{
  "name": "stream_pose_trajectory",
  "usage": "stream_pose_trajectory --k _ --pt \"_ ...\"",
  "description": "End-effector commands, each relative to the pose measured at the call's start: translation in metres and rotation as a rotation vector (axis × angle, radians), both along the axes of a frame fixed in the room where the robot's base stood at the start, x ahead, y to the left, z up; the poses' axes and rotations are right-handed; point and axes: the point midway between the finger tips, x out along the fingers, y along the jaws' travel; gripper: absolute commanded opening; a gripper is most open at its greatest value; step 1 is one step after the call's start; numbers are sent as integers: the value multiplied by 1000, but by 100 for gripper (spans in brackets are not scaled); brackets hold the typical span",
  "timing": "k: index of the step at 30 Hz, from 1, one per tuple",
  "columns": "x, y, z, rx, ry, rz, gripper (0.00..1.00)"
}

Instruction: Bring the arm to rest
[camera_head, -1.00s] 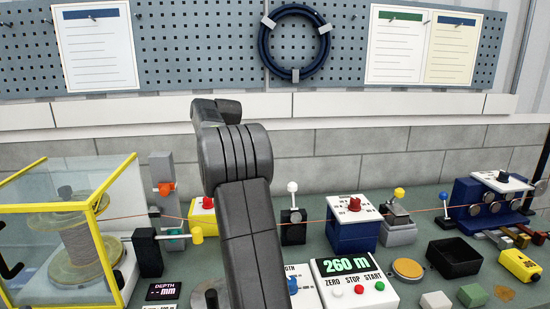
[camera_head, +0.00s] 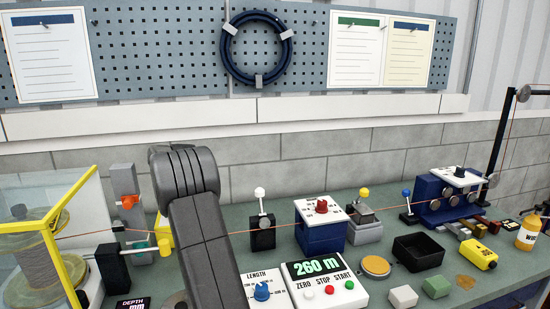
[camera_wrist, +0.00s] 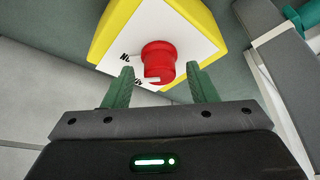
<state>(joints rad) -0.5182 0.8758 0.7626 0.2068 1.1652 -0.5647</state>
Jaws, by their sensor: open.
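My gripper (camera_wrist: 162,88) shows in the wrist view with its two green fingers apart and nothing between them. Beyond the fingertips is a red knob (camera_wrist: 158,62) on a yellow box with a white top (camera_wrist: 120,40). The fingertips appear close to the box; I cannot tell whether they touch it. In the head view my dark arm stands in the foreground left of centre, bent at its upper joint. It hides my gripper there and part of the yellow box (camera_head: 163,236).
A clear case with yellow edges (camera_head: 60,215) holds a spool at left. A length counter (camera_head: 318,268) reads 260 m. A blue box with a red knob (camera_head: 320,238), levers, a black tray (camera_head: 418,252) and a yellow bottle (camera_head: 528,233) stand along the bench. A thin orange line runs across it.

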Motion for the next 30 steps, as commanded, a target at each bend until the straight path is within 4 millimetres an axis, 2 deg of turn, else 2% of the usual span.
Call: stream_pose_trajectory --k 6,11,27,30 --pt "0 -1 3 1 -1 -4 52" --pt "-3 -6 17 2 -3 -10 52" --pt "-24 -40 115 2 -3 -11 52" --pt "-28 -46 128 1 1 -10 52"
